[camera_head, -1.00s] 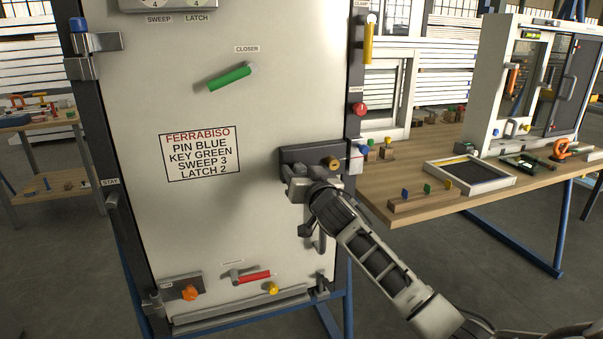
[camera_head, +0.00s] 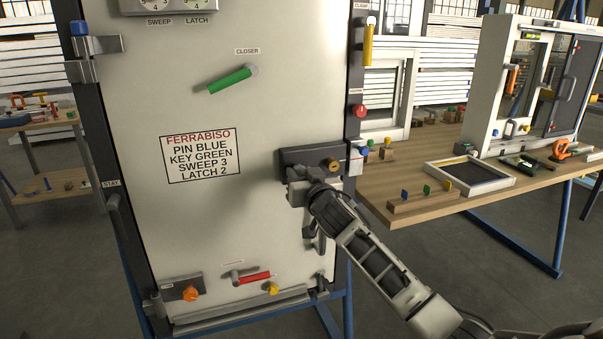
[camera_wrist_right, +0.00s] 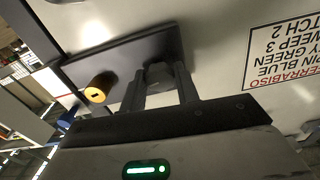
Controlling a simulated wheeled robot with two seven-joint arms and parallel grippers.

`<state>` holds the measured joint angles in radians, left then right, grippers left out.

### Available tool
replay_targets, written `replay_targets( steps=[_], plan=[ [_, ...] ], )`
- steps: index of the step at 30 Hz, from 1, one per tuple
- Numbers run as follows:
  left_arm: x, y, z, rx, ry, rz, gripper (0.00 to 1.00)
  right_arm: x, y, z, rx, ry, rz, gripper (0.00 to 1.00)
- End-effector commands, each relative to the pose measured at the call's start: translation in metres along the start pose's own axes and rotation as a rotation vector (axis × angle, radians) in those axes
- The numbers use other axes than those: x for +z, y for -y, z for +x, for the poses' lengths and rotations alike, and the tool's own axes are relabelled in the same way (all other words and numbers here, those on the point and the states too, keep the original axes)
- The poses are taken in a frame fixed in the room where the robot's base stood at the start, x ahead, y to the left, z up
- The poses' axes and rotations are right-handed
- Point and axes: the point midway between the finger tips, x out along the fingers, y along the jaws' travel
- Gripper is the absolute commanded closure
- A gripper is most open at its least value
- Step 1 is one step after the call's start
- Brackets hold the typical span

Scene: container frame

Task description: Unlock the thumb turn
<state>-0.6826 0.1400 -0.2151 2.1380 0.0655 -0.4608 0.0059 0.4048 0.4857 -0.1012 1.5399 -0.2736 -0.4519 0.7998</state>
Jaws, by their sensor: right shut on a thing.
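The white door panel (camera_head: 230,120) fills the middle of the head view. A dark lock plate (camera_head: 310,155) is near its right edge, with a round brass key cylinder (camera_head: 334,163) at the plate's right end. My right gripper (camera_head: 291,173) is at the plate's left end. In the right wrist view, the right gripper's two fingers (camera_wrist_right: 160,88) are closed on the grey thumb turn (camera_wrist_right: 159,71), which stands out from the lock plate (camera_wrist_right: 118,55). The brass cylinder (camera_wrist_right: 98,90) is beside the fingers, apart from them. The head view hides the thumb turn behind the gripper. My left gripper is out of view.
A green closer lever (camera_head: 230,80) and a printed sign (camera_head: 202,156) are on the door. A red lever (camera_head: 253,278) and orange knob (camera_head: 190,293) are low on it. A wooden bench (camera_head: 400,205) with colored keys stands to the right.

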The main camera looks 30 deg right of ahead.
Motion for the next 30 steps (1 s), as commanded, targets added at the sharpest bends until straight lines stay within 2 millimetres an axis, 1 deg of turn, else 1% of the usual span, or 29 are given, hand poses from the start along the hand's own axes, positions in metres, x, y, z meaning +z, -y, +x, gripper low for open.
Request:
replay_targets(
  steps=[5,11,16,23,30],
  plan=[
    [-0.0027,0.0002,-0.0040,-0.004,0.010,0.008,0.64,-0.0016,0.0001,-0.0002,0.000,0.002,-0.147,0.92],
    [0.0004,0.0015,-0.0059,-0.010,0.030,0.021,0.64,-0.0016,-0.0003,0.0000,0.000,0.002,-0.338,0.92],
    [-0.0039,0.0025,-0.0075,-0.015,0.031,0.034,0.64,-0.0021,0.0000,0.0000,-0.001,0.000,-0.500,0.92],
    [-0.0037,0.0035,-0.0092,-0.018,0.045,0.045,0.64,-0.0016,-0.0004,0.0000,0.000,0.001,-0.720,0.92],
    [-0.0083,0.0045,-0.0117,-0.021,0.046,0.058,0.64,-0.0018,-0.0002,0.0000,-0.001,0.000,-0.948,0.92]
  ],
)
